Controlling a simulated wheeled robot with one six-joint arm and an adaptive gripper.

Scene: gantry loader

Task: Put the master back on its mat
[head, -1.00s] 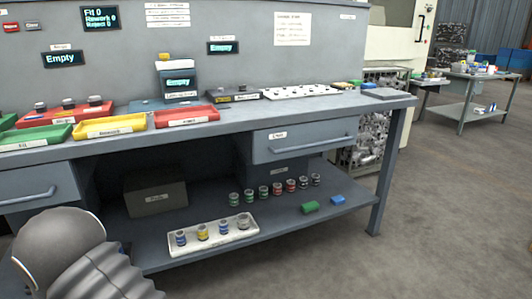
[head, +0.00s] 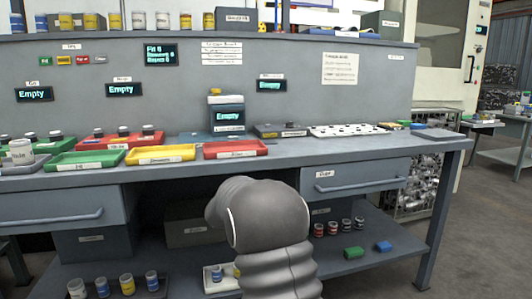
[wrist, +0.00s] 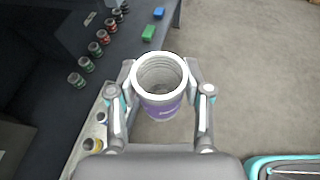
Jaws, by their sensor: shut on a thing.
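My gripper (wrist: 160,92) is shut on a hollow cylinder (wrist: 160,107) with a pale rim and a purple label, which I take to be the master. In the wrist view it sits between both fingers, open end towards the camera, with floor beyond it. The label is too small to read. In the head view my arm hides the gripper and the cylinder. A flat grey pad (head: 440,134) lies at the right end of the bench top, and a blue mat (head: 205,138) lies by the small display stand (head: 227,115). I cannot tell which is the master's mat.
Red (head: 236,150), yellow (head: 160,154) and green (head: 84,160) trays line the bench front. A white plate with holes (head: 347,131) lies right of centre. The lower shelf holds several jars (head: 332,228), a green block (head: 354,253) and a blue block (head: 383,246). Open floor lies to the right.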

